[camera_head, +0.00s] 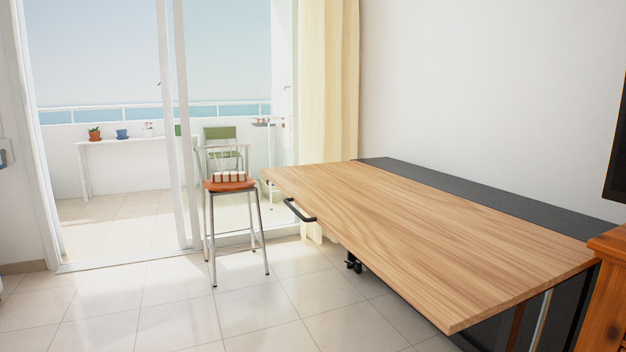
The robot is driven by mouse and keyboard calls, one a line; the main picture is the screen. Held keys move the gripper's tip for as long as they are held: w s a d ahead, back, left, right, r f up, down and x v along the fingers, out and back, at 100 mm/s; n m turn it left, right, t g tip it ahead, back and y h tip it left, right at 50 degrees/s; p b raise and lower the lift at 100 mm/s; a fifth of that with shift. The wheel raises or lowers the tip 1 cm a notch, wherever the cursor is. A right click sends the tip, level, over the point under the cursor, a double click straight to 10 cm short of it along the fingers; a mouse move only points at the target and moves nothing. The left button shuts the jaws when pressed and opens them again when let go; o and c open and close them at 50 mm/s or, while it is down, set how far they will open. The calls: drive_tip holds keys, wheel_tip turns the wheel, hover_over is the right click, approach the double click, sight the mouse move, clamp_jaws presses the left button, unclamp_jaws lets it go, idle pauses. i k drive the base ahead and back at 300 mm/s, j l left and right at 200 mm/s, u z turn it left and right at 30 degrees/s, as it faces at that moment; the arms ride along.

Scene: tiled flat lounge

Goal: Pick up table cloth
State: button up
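A small red-and-white striped item (227,176) lies on the orange seat of a tall metal stool (241,185). It may be the folded table cloth, but it is too small to tell for sure. The wooden table (430,235) at the right has a bare top with no cloth on it. My gripper is not in view.
The table's near corner juts toward me, and a black handle (299,211) sticks out at its left edge. A wooden cabinet (607,300) stands at the right edge. Tiled floor (170,315) lies open at front left, before the glass balcony door (110,130).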

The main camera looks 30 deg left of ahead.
sight(233, 176)
drive_tip(key=u, duration=1.95)
drive_tip(key=i, duration=3.4)
drive_tip(key=i+j, duration=0.1)
drive_tip(key=i, duration=0.55)
drive_tip(key=i+j+z, duration=0.1)
drive_tip(key=i, duration=0.55)
drive_tip(key=i+j, duration=0.2)
drive_tip(key=i, duration=0.45)
drive_tip(key=i+z, duration=0.35)
drive_tip(key=k+u, duration=0.15)
drive_tip(key=i, duration=0.05)
